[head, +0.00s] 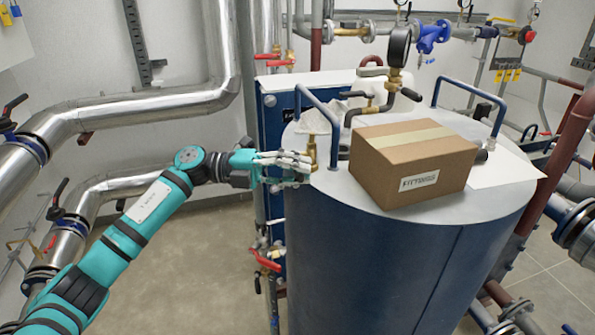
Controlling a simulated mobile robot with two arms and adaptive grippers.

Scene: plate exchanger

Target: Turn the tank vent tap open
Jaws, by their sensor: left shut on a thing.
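The tank (400,270) is a large dark blue cylinder with a pale grey top. A small brass tap (312,152) stands upright near the left edge of that top; I take it for the tank vent tap. My left gripper (306,167) reaches it from the left and is shut on it, low down by the tank's rim. The fingers partly hide the tap's lower part and its handle, so I cannot tell how far it is turned. My right gripper is not in view.
A cardboard box (415,165) sits on the tank top, right of the tap. A pressure gauge (399,47) and black-levered brass valve (369,104) stand further back. Silver pipes (150,105) run at left.

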